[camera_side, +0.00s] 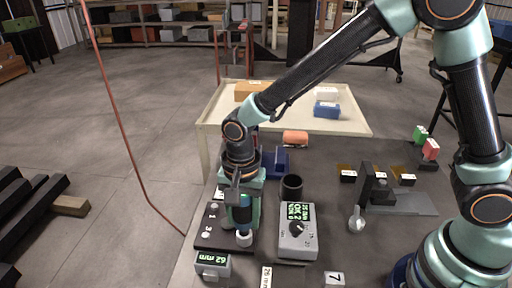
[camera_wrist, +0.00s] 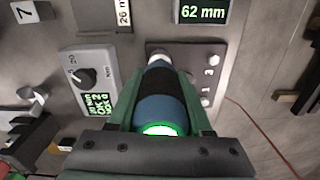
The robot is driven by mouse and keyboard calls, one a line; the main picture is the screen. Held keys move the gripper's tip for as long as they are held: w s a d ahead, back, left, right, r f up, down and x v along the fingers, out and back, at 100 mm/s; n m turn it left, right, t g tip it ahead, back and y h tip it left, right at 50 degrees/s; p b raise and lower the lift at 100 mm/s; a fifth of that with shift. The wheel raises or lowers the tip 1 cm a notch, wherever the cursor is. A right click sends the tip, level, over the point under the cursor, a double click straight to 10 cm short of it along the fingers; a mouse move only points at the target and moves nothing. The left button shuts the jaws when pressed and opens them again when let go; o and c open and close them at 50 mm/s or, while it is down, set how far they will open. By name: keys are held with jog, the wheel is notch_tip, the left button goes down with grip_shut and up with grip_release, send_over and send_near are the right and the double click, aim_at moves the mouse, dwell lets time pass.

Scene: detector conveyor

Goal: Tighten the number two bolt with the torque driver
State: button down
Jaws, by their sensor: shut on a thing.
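The torque driver (camera_side: 242,214) is a blue and black cylinder with a pale end, held upright in my gripper (camera_side: 243,204). In the wrist view, the driver (camera_wrist: 158,105) has a lit green ring near my fingers, and my gripper (camera_wrist: 160,115) is shut around it. Its pale end is at the edge of the dark bolt plate (camera_side: 207,240), which also shows in the wrist view (camera_wrist: 222,58). Pale bolts sit beside the numerals 1 and 3. No numeral 2 shows on the plate, and I cannot make out a bolt under the driver.
A grey dial box (camera_side: 298,245) has a green screen that seems to read "OK 2". A display (camera_side: 212,262) reads 62 mm. A black cup (camera_side: 291,187) and a blue block (camera_side: 277,165) stand close behind. A bracket (camera_side: 372,185) stands to the right.

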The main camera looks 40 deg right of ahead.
jog(key=shift+r, duration=3.05)
